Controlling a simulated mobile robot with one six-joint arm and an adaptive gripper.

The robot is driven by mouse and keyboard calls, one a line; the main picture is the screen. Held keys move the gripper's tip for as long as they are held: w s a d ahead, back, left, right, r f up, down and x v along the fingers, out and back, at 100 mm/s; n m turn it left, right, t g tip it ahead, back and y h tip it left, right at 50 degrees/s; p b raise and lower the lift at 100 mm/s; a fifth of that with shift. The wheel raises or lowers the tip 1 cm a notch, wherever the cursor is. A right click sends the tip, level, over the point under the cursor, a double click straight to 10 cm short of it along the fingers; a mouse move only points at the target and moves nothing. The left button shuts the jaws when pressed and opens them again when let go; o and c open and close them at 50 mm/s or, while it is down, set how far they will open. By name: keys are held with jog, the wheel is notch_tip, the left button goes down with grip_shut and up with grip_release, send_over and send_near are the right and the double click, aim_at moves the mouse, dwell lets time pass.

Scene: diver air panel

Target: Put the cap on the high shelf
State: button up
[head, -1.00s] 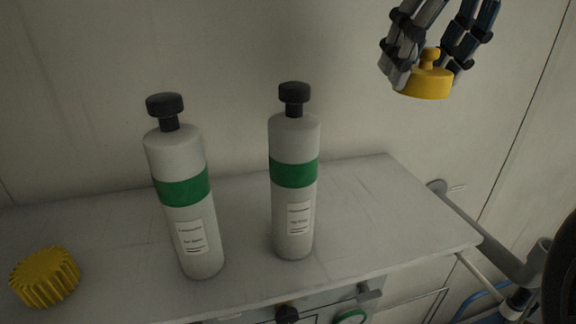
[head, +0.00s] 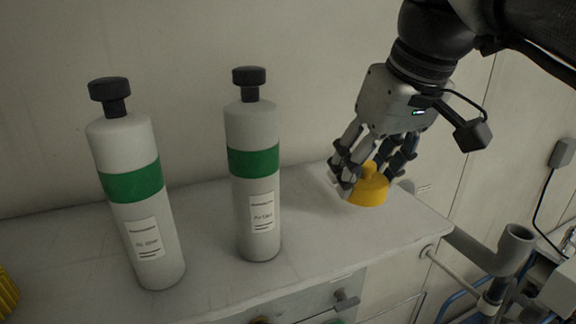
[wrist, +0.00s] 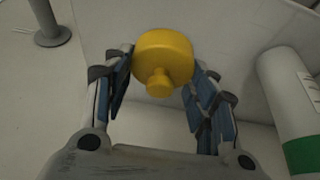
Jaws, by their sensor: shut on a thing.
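The cap (head: 367,190) is a yellow disc with a small knob on top. My gripper (head: 368,178) is shut on it, with fingers on both sides of the knob end. The cap is upright over the right end of the pale shelf (head: 310,262), low near its surface. I cannot tell whether it touches the shelf. In the wrist view the cap (wrist: 165,50) sits between my fingertips, its knob toward the camera.
Two white bottles with green bands and black tops stand on the shelf, one at left (head: 135,220) and one nearer my gripper (head: 253,210). A yellow ribbed thing (head: 6,298) is cut off at the left edge. A wall rises behind the shelf. Pipes (head: 505,265) lie at right.

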aim_at(369, 180)
jog(key=shift+f, duration=1.85)
jog(key=shift+f+b, duration=0.2)
jog(key=shift+b, duration=0.15)
jog(key=o, duration=0.9)
jog(key=shift+r, duration=0.1)
jog(key=shift+r, duration=0.25)
jog(key=p+v, duration=0.1)
jog(key=v, duration=1)
jog(key=shift+s+r+p, duration=0.2)
jog(key=shift+r+p, duration=0.1)
jog(key=shift+r, duration=0.05)
